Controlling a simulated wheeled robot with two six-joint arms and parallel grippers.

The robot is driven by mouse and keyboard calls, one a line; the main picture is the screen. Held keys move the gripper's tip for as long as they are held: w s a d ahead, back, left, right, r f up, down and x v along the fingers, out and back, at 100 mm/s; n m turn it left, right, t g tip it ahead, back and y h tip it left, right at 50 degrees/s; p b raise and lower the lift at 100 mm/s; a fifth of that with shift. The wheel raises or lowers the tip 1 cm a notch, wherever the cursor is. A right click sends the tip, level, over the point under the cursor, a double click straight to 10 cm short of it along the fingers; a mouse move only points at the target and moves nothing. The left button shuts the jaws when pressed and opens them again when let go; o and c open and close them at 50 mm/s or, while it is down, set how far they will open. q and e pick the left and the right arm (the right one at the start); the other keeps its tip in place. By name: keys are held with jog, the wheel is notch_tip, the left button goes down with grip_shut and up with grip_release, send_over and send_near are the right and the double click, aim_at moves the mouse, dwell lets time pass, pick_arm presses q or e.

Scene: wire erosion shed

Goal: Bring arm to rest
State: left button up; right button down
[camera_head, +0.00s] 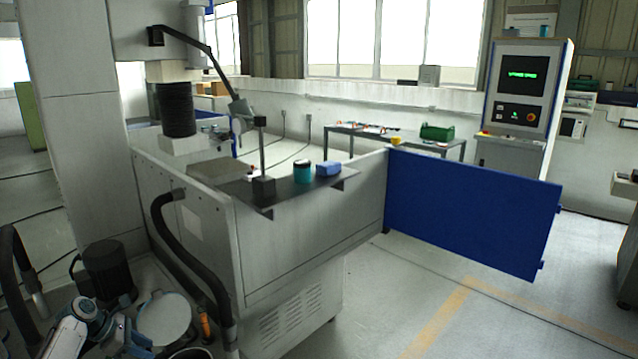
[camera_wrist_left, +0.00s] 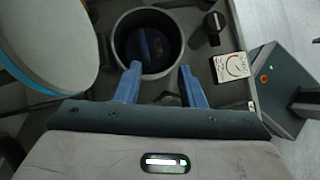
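My left gripper (camera_wrist_left: 159,82) is open in the left wrist view, with its two blue fingers apart and nothing between them. Its fingertips are at the near rim of a round dark grey container, as seen from the wrist, with a dark blue thing (camera_wrist_left: 150,45) inside. In the head view my left arm (camera_head: 70,338) is folded low in the bottom left corner, and its gripper is hard to make out there. My right gripper is not in view.
A machine tank (camera_head: 310,240) with a black hose stands close by, its blue door (camera_head: 470,210) swung open. A teal-and-black jar (camera_head: 302,173) and blue block (camera_head: 328,169) rest on its ledge. A white gauge card (camera_wrist_left: 232,66) lies beside the container. Floor at right is clear.

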pick_arm(q)
jog(key=s+d+f+m+g+y, duration=0.1)
jog(key=s+d+f+m, duration=0.35)
jog(key=s+d, duration=0.2)
jog(key=s+d+f+m+y, duration=0.2)
jog(key=s+d+f+m, duration=0.1)
jog(key=s+d+m, duration=0.4)
jog(key=s+d+f+m+g+y, duration=0.1)
jog(key=s+d+f+m, duration=0.35)
jog(key=s, duration=0.35)
jog(key=s+d+r+m+t+y, duration=0.1)
jog(key=s+d+r+m, duration=0.2)
jog(key=s, duration=0.4)
jog(key=s+d+r+m+y, duration=0.1)
jog(key=s+r+m, duration=0.2)
jog(key=s+r, duration=0.3)
jog(key=s+d+r+m+t+y, duration=0.1)
jog(key=s+d+r+m+y, duration=0.2)
jog(key=s, duration=0.5)
jog(key=a+f+g+h, duration=0.1)
jog(key=a+f, duration=0.1)
jog(key=f, duration=1.4)
jog(key=a+f, duration=0.2)
jog(key=f, duration=1.3)
jog(key=s+a+f+g, duration=0.1)
jog(key=s+f, duration=1.7)
jog(key=f, duration=0.2)
jog(key=shift+a+g+h+b, duration=0.2)
jog(key=shift+g+h+b, duration=0.1)
jog(key=shift+b, duration=0.15)
